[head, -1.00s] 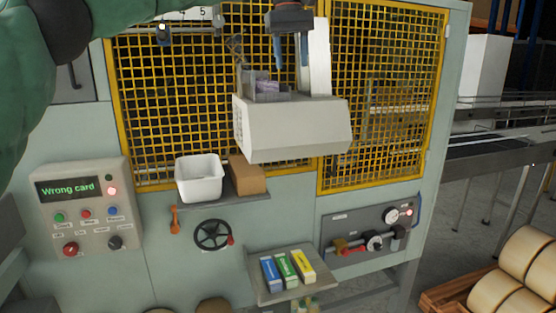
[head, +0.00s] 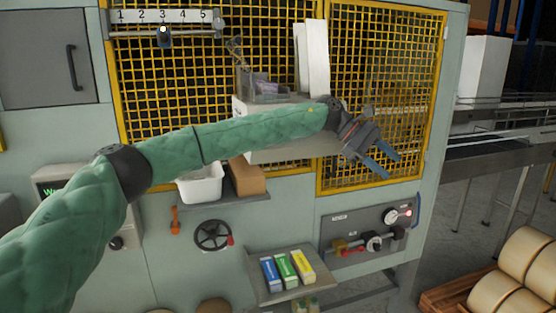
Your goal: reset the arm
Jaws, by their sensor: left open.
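My left arm is in a green padded sleeve and reaches across the head view from the lower left. My left gripper (head: 382,164) is open and empty, with its fingers pointing down to the right. It is in front of the right yellow mesh door (head: 415,90), to the right of the white hopper (head: 262,158), which the arm partly hides. My right gripper is not in view.
A white bin (head: 203,187) and a brown box (head: 246,178) sit on a small shelf. A handwheel (head: 212,235), a valve panel (head: 370,233) and a tray (head: 268,294) with three cartons are below.

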